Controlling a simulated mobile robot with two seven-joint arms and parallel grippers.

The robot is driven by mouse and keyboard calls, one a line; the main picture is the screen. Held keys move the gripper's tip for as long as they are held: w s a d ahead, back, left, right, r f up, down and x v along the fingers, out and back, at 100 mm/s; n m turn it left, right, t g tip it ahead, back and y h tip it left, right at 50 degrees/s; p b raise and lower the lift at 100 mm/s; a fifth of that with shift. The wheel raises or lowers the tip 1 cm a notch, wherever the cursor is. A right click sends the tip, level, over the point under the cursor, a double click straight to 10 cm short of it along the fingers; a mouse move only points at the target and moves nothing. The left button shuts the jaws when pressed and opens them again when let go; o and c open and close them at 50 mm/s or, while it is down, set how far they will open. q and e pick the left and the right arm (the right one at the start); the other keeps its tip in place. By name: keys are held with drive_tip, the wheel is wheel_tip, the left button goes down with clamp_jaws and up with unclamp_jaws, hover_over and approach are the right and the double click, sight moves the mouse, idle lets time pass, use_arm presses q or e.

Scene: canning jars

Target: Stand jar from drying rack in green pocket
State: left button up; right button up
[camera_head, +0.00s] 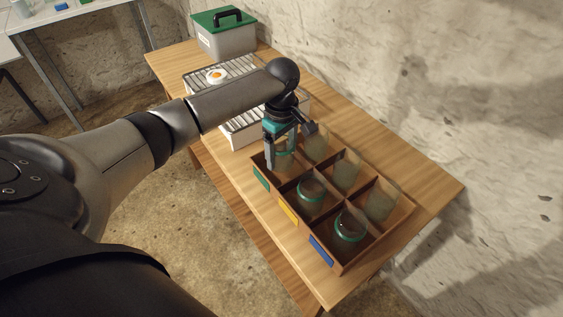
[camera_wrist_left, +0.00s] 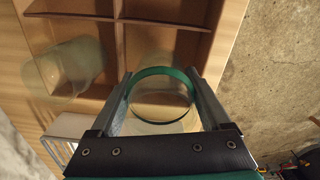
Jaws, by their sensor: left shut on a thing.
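My left gripper (camera_head: 282,160) is shut on a clear glass jar (camera_head: 285,150) with a green rim band. In the left wrist view the jar (camera_wrist_left: 162,112) sits between the two fingers, its round mouth facing the camera. In the head view the gripper and jar are over the green-labelled pocket (camera_head: 261,177) of the wooden crate (camera_head: 408,222). The jar looks roughly upright. I cannot tell whether its base touches the pocket floor. The wire drying rack (camera_head: 240,131) stands behind, partly hidden by my arm. My right gripper is not in view.
Green-banded jars stand in the yellow-labelled pocket (camera_head: 311,195) and blue-labelled pocket (camera_head: 350,228). Pale glass pieces (camera_head: 345,172) rise from the back row. A green-lidded box (camera_head: 226,38) stands at the table's far end. Bare wood (camera_head: 425,183) lies towards the wall.

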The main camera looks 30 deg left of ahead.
sight(282, 161)
use_arm(q)
wheel_tip(282, 161, down, 3)
drive_tip(key=shift+b, duration=0.45)
drive_tip(key=shift+f, duration=0.25)
drive_tip(key=shift+r, duration=0.1)
drive_tip(key=o, duration=1.4)
wheel_tip(282, 161, up, 12)
drive_tip(key=p, duration=0.3)
